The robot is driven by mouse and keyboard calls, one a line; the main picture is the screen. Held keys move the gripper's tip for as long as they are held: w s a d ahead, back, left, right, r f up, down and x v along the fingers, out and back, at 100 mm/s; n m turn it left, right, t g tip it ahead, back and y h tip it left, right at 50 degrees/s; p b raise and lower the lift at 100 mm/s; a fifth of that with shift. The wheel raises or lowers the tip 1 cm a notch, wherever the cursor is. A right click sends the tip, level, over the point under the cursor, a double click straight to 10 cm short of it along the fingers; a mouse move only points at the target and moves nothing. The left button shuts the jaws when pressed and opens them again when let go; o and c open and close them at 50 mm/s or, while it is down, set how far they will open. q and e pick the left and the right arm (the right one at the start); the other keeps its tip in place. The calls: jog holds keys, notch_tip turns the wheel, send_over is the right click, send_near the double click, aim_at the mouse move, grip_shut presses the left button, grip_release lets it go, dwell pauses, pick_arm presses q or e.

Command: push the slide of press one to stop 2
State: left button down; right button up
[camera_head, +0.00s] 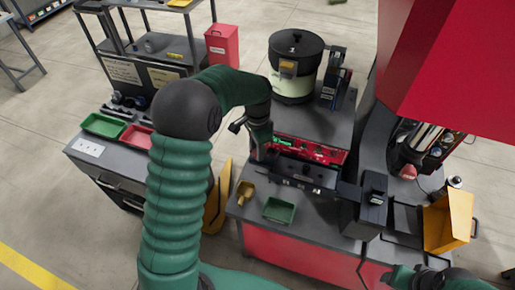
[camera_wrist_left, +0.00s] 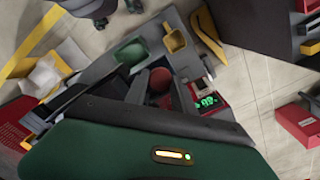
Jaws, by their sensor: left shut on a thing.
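The red-fronted press unit (camera_head: 318,150) stands on the grey bench, with a lit green display on its front. A dark rail (camera_head: 300,176) with small light labels runs along its front. My left gripper (camera_head: 262,150) is low at the rail's left end. In the left wrist view, its dark fingers (camera_wrist_left: 160,92) are closed around a dull red round handle (camera_wrist_left: 160,80), which looks like the slide's knob. The green display (camera_wrist_left: 207,101) is beside it. The gripper hides the handle in the head view. My right gripper (camera_head: 420,278) is at the bottom right, its jaws unclear.
A green tray (camera_head: 279,211) and a yellow scoop-like bin (camera_head: 245,192) sit in front of the rail. A black block (camera_head: 373,200) stands at the rail's right end. The bowl feeder (camera_head: 296,65) is behind. A yellow bin (camera_head: 448,222) is at the right.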

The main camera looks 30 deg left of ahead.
dwell(0.7)
pick_arm(q)
jog(key=shift+w+d, duration=0.1)
jog(key=shift+d, duration=0.4)
jog(key=w+d, duration=0.1)
jog(key=d, duration=0.6)
jog(key=w+d+p, duration=0.1)
jog(key=w+d, duration=0.1)
jog(key=d, duration=0.5)
jog(key=w+d+p, duration=0.1)
jog(key=w+d, duration=0.1)
jog(key=d, duration=0.5)
jog(key=shift+w+d, duration=0.1)
jog(key=shift+d, duration=0.2)
jog(key=shift+w+d, duration=0.1)
jog(key=shift+d, duration=0.35)
jog(key=c, duration=1.1)
grip_release()
jog(key=shift+a, duration=0.1)
jog(key=shift+o, duration=0.2)
jog(key=shift+r, duration=0.15)
